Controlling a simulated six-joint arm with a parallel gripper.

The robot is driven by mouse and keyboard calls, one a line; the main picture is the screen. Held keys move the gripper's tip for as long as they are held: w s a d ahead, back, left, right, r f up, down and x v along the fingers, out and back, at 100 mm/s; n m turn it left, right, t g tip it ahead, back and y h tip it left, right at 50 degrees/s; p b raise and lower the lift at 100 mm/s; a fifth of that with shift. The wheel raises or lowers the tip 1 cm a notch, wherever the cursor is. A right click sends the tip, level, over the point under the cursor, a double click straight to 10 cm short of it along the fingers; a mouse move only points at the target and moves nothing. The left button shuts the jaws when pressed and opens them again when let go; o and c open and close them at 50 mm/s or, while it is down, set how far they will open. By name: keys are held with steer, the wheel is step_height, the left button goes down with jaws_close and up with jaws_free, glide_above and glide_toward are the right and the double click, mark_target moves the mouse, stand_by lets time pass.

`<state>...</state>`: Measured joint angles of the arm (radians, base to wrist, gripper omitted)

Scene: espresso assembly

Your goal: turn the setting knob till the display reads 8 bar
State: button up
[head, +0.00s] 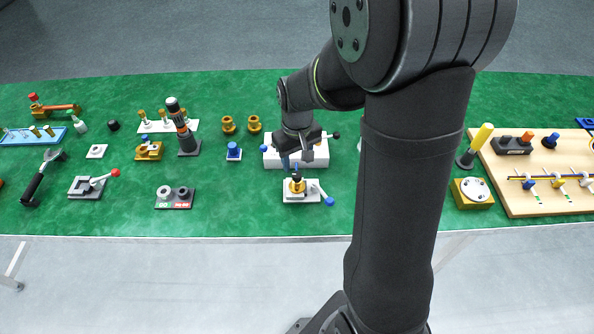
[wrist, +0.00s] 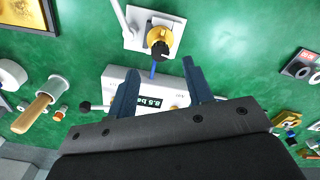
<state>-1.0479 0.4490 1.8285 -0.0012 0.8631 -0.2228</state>
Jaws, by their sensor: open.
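The setting knob is a black knob (wrist: 159,50) with a white mark, on a brass body (wrist: 160,35) fixed to a white plate (wrist: 135,40). In the head view the brass body (head: 297,186) stands on its plate near the table's front. The display (wrist: 156,102) is on a white box (wrist: 112,74) and reads 8.5, with the unit only partly legible. My gripper (wrist: 160,66) is open, its two blue-grey fingers apart and nothing between them at the tips. The knob appears just beyond the fingertips; I cannot tell the height gap. The head view shows my gripper (head: 297,163) above the white box.
A lever with a blue ball (head: 329,201) sticks out of the knob's plate. A blue-topped part (head: 234,151) stands left of the box, and a gauge block (head: 174,198) lies further left. Green table is clear between them.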

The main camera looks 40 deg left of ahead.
mark_target(297, 175)
steer(key=shift+f, duration=2.75)
steer(key=shift+c, duration=0.5)
steer(key=c, duration=0.9)
steer(key=shift+n, duration=0.8)
steer(key=n, duration=0.4)
steer(key=shift+n, duration=0.3)
steer(key=n, duration=0.5)
steer(key=shift+n, duration=0.4)
